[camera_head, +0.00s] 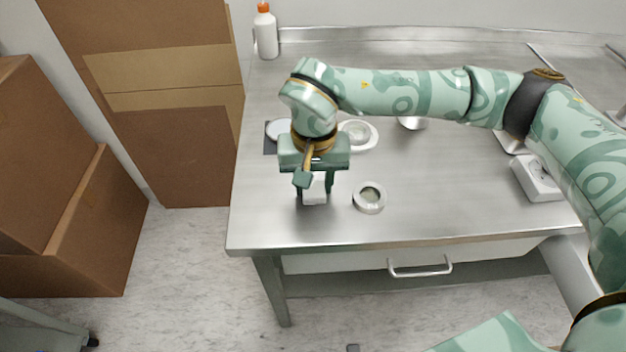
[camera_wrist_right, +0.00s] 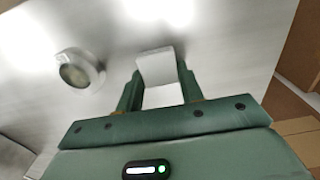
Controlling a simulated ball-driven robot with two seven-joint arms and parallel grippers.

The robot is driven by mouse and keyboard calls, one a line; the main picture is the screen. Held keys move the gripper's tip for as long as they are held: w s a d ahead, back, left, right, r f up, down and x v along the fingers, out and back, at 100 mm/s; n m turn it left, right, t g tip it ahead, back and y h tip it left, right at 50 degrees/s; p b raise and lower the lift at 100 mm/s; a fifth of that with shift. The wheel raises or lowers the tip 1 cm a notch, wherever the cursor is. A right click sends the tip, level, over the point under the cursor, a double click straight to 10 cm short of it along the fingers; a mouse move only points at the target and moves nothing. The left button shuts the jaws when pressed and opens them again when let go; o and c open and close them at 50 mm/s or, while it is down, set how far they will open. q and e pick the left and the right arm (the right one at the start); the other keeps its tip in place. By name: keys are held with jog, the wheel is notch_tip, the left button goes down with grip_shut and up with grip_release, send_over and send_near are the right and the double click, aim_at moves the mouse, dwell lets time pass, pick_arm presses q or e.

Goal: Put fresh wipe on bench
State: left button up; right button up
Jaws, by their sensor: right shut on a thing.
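My right gripper (camera_head: 315,195) points down over the left part of the steel bench (camera_head: 450,215). It is shut on a small white wipe (camera_head: 314,190), which sits between its two fingers. In the right wrist view the wipe (camera_wrist_right: 158,72) shows as a folded white piece between the green fingertips (camera_wrist_right: 160,88). I cannot tell whether the wipe touches the bench top. My left gripper is not in view.
A round metal dish (camera_head: 369,197) stands close to the right of the gripper. A white dish (camera_head: 357,134) and a dark square pad (camera_head: 271,137) lie behind it. A white bottle (camera_head: 265,32) stands at the back left. A white box (camera_head: 537,178) is at right. Cardboard boxes (camera_head: 165,150) stand left.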

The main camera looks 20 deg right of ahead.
aim_at(314, 186)
jog(key=shift+s+r, duration=0.1)
jog(key=o, duration=0.9)
jog(key=shift+o, duration=0.2)
notch_tip(314, 186, up, 12)
jog(key=p, duration=0.3)
jog(key=shift+p, duration=0.3)
